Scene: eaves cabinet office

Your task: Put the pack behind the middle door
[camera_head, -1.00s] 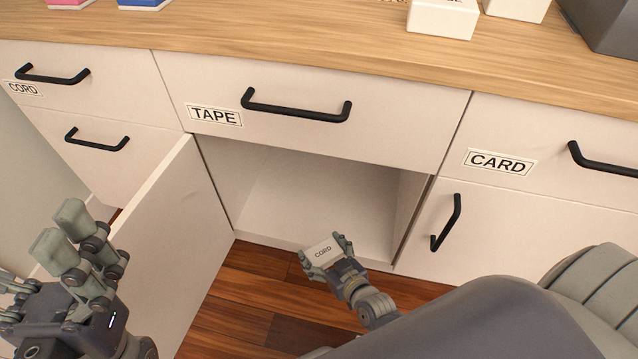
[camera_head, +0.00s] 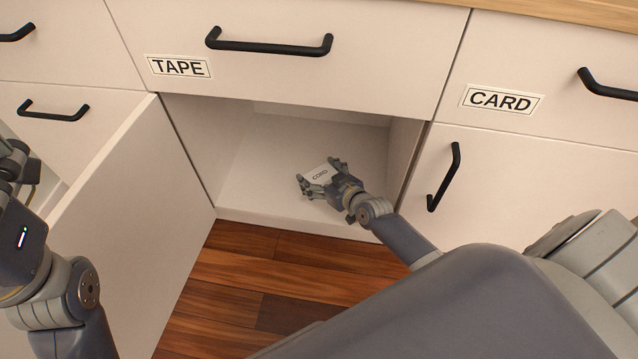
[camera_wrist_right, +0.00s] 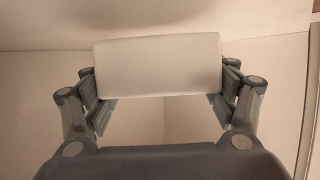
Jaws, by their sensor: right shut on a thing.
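In the right wrist view the pack (camera_wrist_right: 158,66) sits between the fingers as a plain pale block. I cannot tell whether it touches the compartment floor. The middle door (camera_head: 140,200) stands open, swung out to the left. My left gripper is at the left edge of the head view (camera_head: 12,165), partly cut off; its fingers are not clear.
The TAPE drawer (camera_head: 280,75) above is closed, with a black handle. The CARD drawer (camera_head: 530,100) and the door below it (camera_head: 520,190) are closed on the right. The compartment has free floor around the pack. Wooden floor (camera_head: 240,280) lies in front.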

